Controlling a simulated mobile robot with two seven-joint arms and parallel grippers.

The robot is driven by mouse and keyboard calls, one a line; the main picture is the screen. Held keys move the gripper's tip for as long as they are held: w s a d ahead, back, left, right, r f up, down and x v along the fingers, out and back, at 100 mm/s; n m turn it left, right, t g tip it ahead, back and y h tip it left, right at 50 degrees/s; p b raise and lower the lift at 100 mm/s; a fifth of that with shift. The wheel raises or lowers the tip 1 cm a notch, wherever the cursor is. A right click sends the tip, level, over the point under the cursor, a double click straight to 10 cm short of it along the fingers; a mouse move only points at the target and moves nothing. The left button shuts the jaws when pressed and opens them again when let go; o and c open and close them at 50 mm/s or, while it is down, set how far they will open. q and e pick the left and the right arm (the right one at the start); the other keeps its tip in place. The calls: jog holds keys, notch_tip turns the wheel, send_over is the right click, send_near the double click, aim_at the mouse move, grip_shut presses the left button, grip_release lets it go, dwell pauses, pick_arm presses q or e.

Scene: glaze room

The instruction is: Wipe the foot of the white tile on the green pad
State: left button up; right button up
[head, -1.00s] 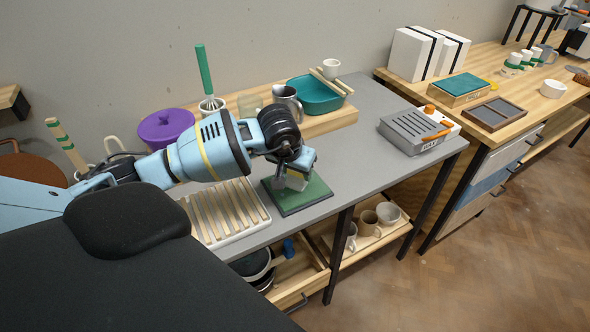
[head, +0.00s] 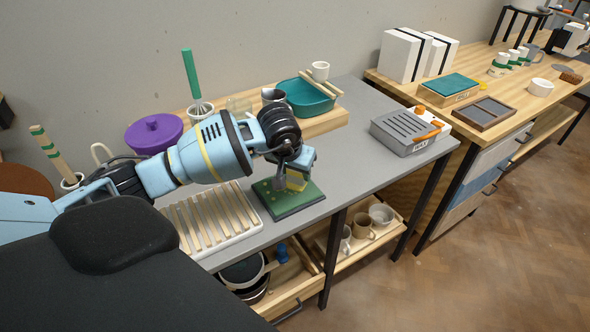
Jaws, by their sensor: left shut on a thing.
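The green pad (head: 299,203) is a dark-edged square on the grey table, with small yellowish specks on its surface. My left gripper (head: 296,167) points down over the pad and is shut on the white tile (head: 297,182). The tile is small, mostly hidden by the gripper, and its visible lower part looks yellowish. It is upright at the pad, near its back half; I cannot tell whether its foot touches the surface. My right gripper is not in view.
A slatted white rack (head: 208,222) lies just left of the pad. Behind are a teal basin (head: 306,97) and a purple pot (head: 154,133). A grey slotted box (head: 404,134) stands to the right, with bare table (head: 345,150) between.

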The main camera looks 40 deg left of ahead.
pick_arm(q)
jog(key=shift+s+a+f, duration=0.1)
jog(key=shift+s+a, duration=0.15)
jog(key=shift+s, duration=0.35)
jog(key=shift+s+a, duration=0.25)
jog(key=shift+s, duration=0.35)
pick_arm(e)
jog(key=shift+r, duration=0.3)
pick_arm(q)
jog(key=shift+s, duration=0.1)
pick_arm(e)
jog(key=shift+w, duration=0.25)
pick_arm(q)
jog(key=shift+s+a+p, duration=0.2)
jog(key=shift+s+p, duration=0.15)
jog(key=shift+s+a, duration=0.25)
jog(key=shift+s, duration=0.45)
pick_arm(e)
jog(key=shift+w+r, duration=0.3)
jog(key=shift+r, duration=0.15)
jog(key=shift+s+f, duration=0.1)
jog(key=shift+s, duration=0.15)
pick_arm(q)
jog(key=shift+w, duration=0.1)
